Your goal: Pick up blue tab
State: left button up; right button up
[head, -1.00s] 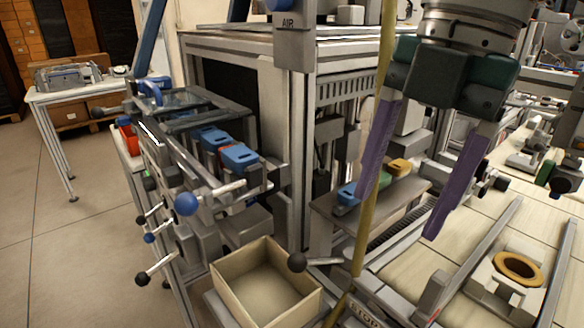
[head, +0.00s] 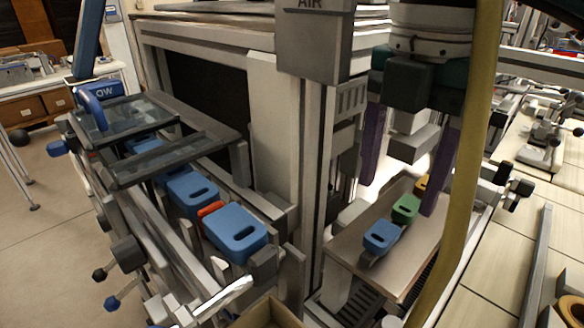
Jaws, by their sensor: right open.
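A small blue tab (head: 381,237) with a slot lies at the near end of a beige shelf (head: 347,256). A green tab (head: 405,208) and a yellow tab (head: 421,184), partly hidden by a finger, are behind it in the same row. My right gripper (head: 400,197) is open, its two purple fingers pointing down over this shelf. In the picture one fingertip is left of the green tab and the other right of it; nothing is held. Whether the fingertips touch the shelf is unclear. My left gripper is not in view.
Larger blue slotted pieces (head: 235,232) sit in a rack at left, with a red piece (head: 210,208) between two. A yellow hose (head: 466,150) hangs just right of the gripper. A grey post (head: 312,150) stands left of the shelf. An open box (head: 268,313) is at the bottom.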

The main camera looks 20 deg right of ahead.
aim_at(378, 238)
jog(key=f, duration=0.4)
jog(key=a+f+p, duration=0.1)
jog(key=f, duration=0.1)
jog(key=shift+s+f, duration=0.2)
jog(key=shift+f, duration=0.15)
grip_shut()
